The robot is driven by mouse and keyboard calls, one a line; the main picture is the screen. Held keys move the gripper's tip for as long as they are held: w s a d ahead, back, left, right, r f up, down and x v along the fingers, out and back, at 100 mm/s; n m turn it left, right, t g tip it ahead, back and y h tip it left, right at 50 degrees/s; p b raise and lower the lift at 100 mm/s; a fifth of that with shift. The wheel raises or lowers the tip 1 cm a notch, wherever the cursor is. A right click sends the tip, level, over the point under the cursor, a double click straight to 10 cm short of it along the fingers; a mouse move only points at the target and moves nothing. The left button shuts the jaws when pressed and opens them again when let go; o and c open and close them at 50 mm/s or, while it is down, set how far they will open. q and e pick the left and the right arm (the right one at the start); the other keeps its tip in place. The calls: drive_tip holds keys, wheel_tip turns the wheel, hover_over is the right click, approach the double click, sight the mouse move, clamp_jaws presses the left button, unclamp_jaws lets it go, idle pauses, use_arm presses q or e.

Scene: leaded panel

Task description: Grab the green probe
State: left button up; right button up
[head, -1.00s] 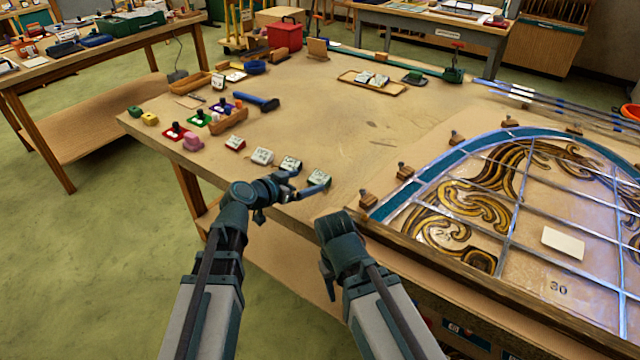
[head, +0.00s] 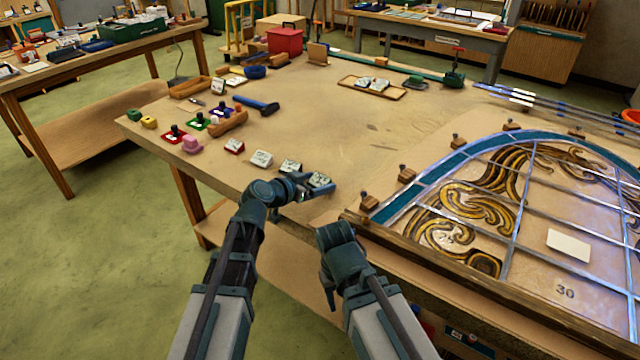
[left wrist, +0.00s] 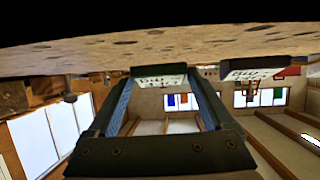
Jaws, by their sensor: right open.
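I cannot tell for sure which thing is the green probe. A dark green block with a white lettered face (head: 320,180) stands at the table's near edge, beside a similar block (head: 291,166). My left gripper (head: 318,191) is at the nearer of these. In the left wrist view, that lettered block (left wrist: 160,78) lies between my fingertips; whether they press on it is unclear. A green base with a dark knob (head: 197,122) and a small green block (head: 134,114) stand farther left. My right gripper (head: 328,282) is open and empty, below the table's near edge.
A leaded glass panel (head: 480,200) fills the table's right, with wooden blocks along its curved edge. The table's middle is clear.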

sight(317, 184)
use_arm(q)
drive_tip(key=c, duration=1)
drive_tip(key=shift+r, duration=0.1)
wheel_tip(317, 184, up, 10)
drive_tip(key=p, duration=1)
